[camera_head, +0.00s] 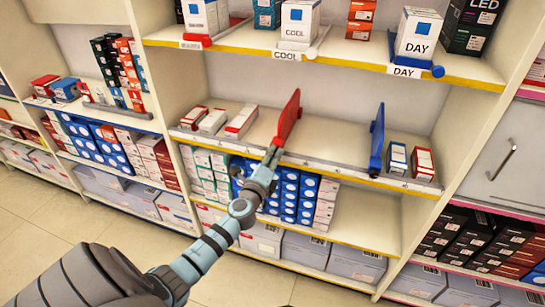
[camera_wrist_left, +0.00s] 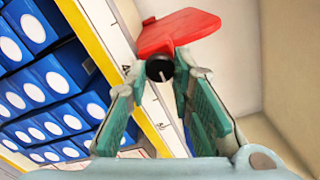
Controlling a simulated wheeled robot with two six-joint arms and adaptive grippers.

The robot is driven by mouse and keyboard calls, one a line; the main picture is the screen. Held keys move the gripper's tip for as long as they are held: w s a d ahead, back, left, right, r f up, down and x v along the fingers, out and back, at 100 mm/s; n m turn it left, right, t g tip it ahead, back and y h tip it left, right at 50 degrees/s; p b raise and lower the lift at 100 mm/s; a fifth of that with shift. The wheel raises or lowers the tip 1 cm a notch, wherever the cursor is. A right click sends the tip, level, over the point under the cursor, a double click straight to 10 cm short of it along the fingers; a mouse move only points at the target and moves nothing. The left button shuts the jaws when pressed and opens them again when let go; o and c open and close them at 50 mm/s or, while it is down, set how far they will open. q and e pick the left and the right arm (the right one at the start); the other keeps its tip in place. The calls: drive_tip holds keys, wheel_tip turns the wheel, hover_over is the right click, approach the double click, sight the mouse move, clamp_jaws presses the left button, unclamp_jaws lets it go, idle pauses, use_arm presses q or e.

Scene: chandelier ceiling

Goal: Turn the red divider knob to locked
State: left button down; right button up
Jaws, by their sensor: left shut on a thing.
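The red divider (camera_head: 289,115) stands upright on the middle shelf, and it also shows in the left wrist view (camera_wrist_left: 180,30). Its dark round knob (camera_wrist_left: 159,69) with a pale line sits at the divider's front end, by the shelf's front strip. My left gripper (camera_head: 274,151) reaches it from the front, with its fingers on either side of the knob and shut on it. In the head view the gripper hides the knob. I cannot tell which setting the knob points to. My right gripper is not in view.
A blue divider (camera_head: 377,138) stands further right, beside small boxes (camera_head: 422,162). White and red boxes (camera_head: 240,121) lie left of the red divider. The shelf between the dividers is clear.

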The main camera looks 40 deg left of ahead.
use_arm(q)
drive_tip(key=shift+f, duration=0.1)
drive_tip(key=c, duration=1.4)
unclamp_jaws()
drive_tip(key=v, duration=1.2)
